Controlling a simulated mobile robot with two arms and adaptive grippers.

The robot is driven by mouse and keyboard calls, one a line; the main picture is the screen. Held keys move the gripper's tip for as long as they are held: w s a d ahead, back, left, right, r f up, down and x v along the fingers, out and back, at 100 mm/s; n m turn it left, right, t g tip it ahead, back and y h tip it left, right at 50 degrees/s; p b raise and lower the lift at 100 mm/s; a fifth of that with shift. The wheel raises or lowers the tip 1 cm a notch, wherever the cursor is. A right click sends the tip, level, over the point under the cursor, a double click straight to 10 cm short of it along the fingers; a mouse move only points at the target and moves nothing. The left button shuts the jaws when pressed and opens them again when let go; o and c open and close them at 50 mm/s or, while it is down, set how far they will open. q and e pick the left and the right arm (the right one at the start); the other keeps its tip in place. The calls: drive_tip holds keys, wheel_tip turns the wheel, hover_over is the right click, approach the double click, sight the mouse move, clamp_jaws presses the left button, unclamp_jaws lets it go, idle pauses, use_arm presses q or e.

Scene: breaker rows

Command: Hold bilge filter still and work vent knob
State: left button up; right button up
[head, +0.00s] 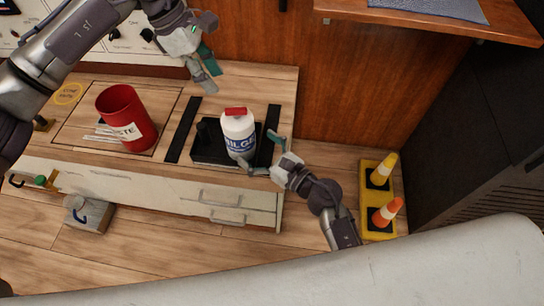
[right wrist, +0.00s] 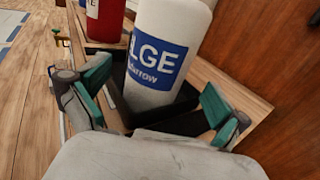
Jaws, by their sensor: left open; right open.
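The bilge filter (head: 238,135) is a white bottle with a blue label and a red top piece. It stands in a black tray (head: 207,157) on the wooden counter. I cannot tell whether the red piece is the vent knob (head: 235,111). My right gripper (head: 259,155) is open at the bottle's lower front. In the right wrist view the bottle (right wrist: 165,50) rises between the spread fingers, with gaps beside it; its top is cut off. My left gripper (head: 210,75) is open and empty, above and behind the bottle, to its upper left.
A red waste bin (head: 125,118) stands on the counter left of the bottle. Black strips (head: 183,130) flank the tray. A yellow holder (head: 378,215) with orange and yellow cones is on the floor at right. A grey box (head: 90,214) sits at lower left.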

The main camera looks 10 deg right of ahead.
sight(235, 108)
drive_tip(key=x, duration=0.6)
drive_tip(key=c, duration=1.6)
use_arm(q)
drive_tip(key=shift+s+a+r+n, duration=0.1)
drive_tip(key=shift+a+r+n, duration=0.2)
drive_tip(key=shift+r, duration=0.15)
drive_tip(key=shift+a+r+n, duration=0.2)
drive_tip(key=shift+r+n, duration=0.1)
drive_tip(key=shift+r, duration=0.15)
drive_tip(key=shift+c, duration=0.3)
drive_tip(key=shift+h, duration=0.3)
drive_tip(key=x, duration=1.1)
drive_tip(key=shift+d+f, duration=0.1)
drive_tip(key=shift+f, duration=0.3)
clamp_jaws()
